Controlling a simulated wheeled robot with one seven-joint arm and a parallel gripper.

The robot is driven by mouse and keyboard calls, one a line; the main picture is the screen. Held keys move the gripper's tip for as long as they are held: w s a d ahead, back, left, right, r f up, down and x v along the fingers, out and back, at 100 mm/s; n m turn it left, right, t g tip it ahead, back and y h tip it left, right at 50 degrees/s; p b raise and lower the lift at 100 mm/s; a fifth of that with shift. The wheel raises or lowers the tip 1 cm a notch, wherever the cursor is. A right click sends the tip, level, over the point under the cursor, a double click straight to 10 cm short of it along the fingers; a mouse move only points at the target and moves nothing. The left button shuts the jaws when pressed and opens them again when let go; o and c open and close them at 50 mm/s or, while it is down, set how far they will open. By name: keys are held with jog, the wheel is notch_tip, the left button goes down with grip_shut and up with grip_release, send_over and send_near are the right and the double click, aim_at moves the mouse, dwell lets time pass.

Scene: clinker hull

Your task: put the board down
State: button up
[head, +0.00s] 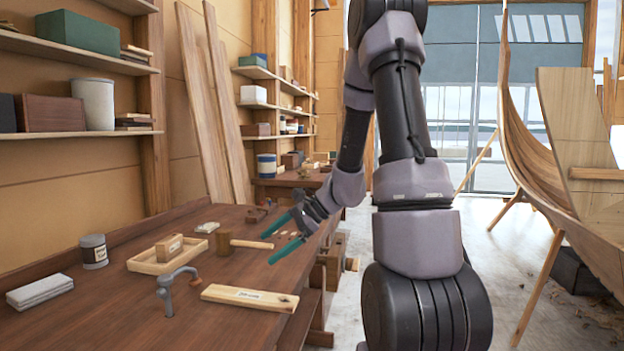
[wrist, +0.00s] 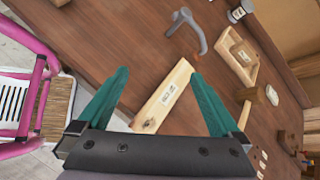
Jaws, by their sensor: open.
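The board (head: 249,298) is a pale wooden plank with a white label. It lies flat on the brown workbench (head: 110,318), close to its front edge. My gripper (head: 268,248) is open and empty, above the bench. In the wrist view my gripper (wrist: 160,82) has its fingers wide apart, and neither touches the board as far as I can see.
A grey holdfast (head: 172,290) stands just left of the board. Behind are a wooden tray (head: 142,264) holding a block, a mallet (head: 226,242) and a grey tin (head: 93,251). A pink-framed chair or stand (wrist: 38,95) shows beyond the bench edge. A boat hull (head: 545,170) stands right.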

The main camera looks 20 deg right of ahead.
jog(key=s+d+r+n+t+h, duration=0.2)
jog(key=s+r+n+h, duration=0.5)
jog(key=s+r+n, duration=0.5)
jog(key=s+r+t, duration=0.1)
jog(key=s+r, duration=0.5)
jog(key=r, duration=0.1)
jog(key=shift+d+r+h, duration=0.25)
jog(key=shift+d+h, duration=0.15)
jog(key=shift+s, duration=0.1)
